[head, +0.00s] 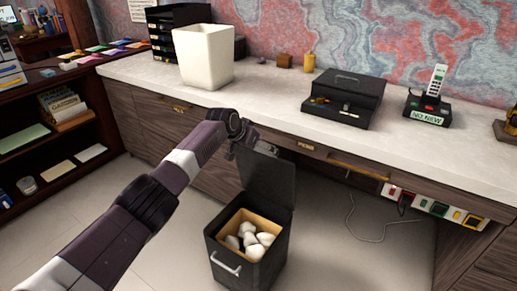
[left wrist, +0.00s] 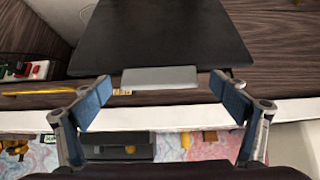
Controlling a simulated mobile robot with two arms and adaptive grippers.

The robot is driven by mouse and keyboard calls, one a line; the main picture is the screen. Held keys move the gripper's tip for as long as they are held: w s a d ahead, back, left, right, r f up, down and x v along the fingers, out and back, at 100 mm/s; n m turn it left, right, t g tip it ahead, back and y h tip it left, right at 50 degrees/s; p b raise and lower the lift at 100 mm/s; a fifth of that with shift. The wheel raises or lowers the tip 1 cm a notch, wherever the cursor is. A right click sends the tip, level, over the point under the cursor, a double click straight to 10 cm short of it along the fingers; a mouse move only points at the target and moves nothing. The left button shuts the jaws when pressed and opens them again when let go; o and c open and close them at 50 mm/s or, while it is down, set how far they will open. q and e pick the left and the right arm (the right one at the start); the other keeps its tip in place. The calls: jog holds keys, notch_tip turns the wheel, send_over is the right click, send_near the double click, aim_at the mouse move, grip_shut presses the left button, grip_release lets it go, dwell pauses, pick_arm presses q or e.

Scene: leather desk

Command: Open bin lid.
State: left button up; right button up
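A dark square bin (head: 232,262) stands on the floor in front of the desk, with several white crumpled lumps (head: 250,236) inside its tan inner liner. Its dark lid (head: 268,178) is raised, standing upright at the back edge of the bin. In the left wrist view the lid (left wrist: 170,35) fills the upper middle, with a grey tab (left wrist: 160,78) at its edge. My left gripper (head: 243,150) is at the lid's upper edge. In the left wrist view its blue-padded fingers (left wrist: 160,96) are wide apart, with nothing gripped between them. My right gripper is not in view.
The pale desk top (head: 280,102) holds a white wastebasket (head: 203,56), a black cash box (head: 345,92) and a cordless phone (head: 432,97). Drawer fronts run behind the bin. Floor right of the bin is mostly clear.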

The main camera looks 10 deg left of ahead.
pick_arm(q)
jog(key=shift+f, duration=0.2)
jog(key=v, duration=1.2)
jog(key=shift+d, duration=0.1)
